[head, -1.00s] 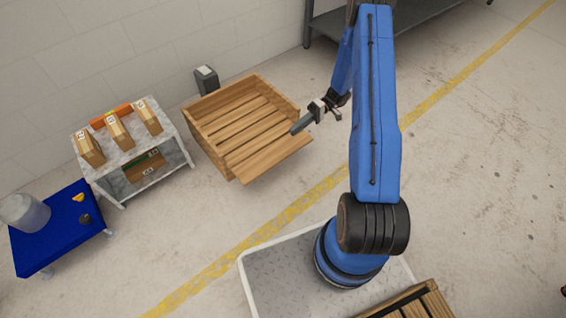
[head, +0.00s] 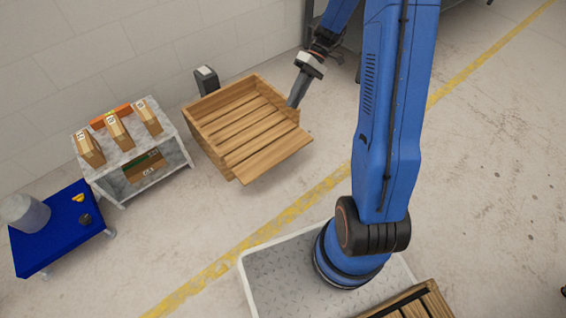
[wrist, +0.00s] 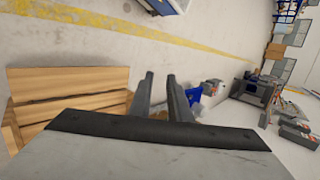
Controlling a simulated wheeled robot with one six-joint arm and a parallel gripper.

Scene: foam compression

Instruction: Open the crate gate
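The wooden crate (head: 203,108) stands on the floor in the head view, with slatted boards inside. Its gate (head: 272,158) is folded down and outward at the front, sloping toward the floor. My gripper (head: 293,104) is at the crate's right side, pointing down; whether it touches the side wall I cannot tell. In the wrist view the two grey fingers (wrist: 162,78) are apart with nothing between them. Wooden boards of the crate (wrist: 70,78) show to the left of the fingers there.
A grey post (head: 206,79) stands behind the crate. To the left are a marble-look stand (head: 168,160) with several cardboard boxes and a blue table (head: 60,240) with a jug. Open floor with a yellow line (head: 320,190) lies in front of the crate.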

